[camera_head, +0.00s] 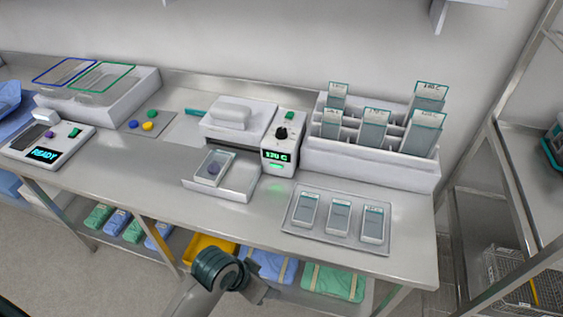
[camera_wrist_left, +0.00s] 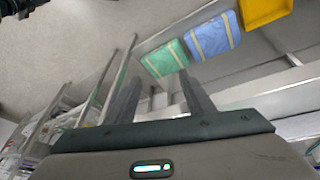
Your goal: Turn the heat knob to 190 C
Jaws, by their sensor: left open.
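The black heat knob (camera_head: 281,132) sits on the white front unit of the sealing machine (camera_head: 283,145) on the steel bench. Below it a dark display (camera_head: 276,156) shows green digits that look like 130 C, though they are small. A green button (camera_head: 290,115) is above the knob. My left gripper (camera_head: 264,291) is below and in front of the bench edge, well apart from the knob. In the left wrist view its two fingers (camera_wrist_left: 160,80) are spread with nothing between them. My right gripper is not in view.
A tray with several pouches (camera_head: 288,222) lies right of the machine, in front of a white rack (camera_head: 370,172). A drawer-like tray (camera_head: 240,185) projects left of the display. Green and blue packs (camera_head: 335,282) and a yellow bin (camera_head: 205,248) are on the lower shelf.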

